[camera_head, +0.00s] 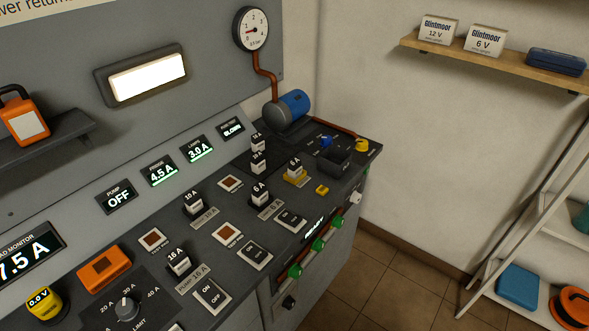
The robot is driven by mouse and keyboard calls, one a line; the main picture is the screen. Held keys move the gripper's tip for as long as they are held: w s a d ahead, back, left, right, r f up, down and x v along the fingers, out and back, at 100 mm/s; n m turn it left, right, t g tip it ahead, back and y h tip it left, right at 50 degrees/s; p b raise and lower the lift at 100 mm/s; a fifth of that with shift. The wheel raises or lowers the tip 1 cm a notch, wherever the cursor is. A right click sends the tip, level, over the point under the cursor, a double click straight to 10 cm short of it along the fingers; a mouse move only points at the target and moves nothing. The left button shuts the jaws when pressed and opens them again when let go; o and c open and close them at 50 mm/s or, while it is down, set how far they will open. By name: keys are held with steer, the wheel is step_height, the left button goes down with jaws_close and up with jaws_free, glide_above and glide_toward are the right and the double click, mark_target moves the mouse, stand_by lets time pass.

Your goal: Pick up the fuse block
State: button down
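Several small black fuse blocks with white labelled tops stand on the sloping dark console. One marked 16 A (178,263) is behind the "PUMP 16 A" plate, and one marked 10 A (193,203) is farther back. Another fuse block (259,193) stands at the middle right. One more (295,168) stands at the right on a yellow base (295,177). Two others (258,141) and (258,162) stand near the back, one behind the other. Which one is meant I cannot tell. My gripper is not in view.
Rocker switches (211,294), a dial (126,308) and a blue cylinder (293,105) with a copper pipe crowd the console. Green knobs (318,244) line its front edge.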

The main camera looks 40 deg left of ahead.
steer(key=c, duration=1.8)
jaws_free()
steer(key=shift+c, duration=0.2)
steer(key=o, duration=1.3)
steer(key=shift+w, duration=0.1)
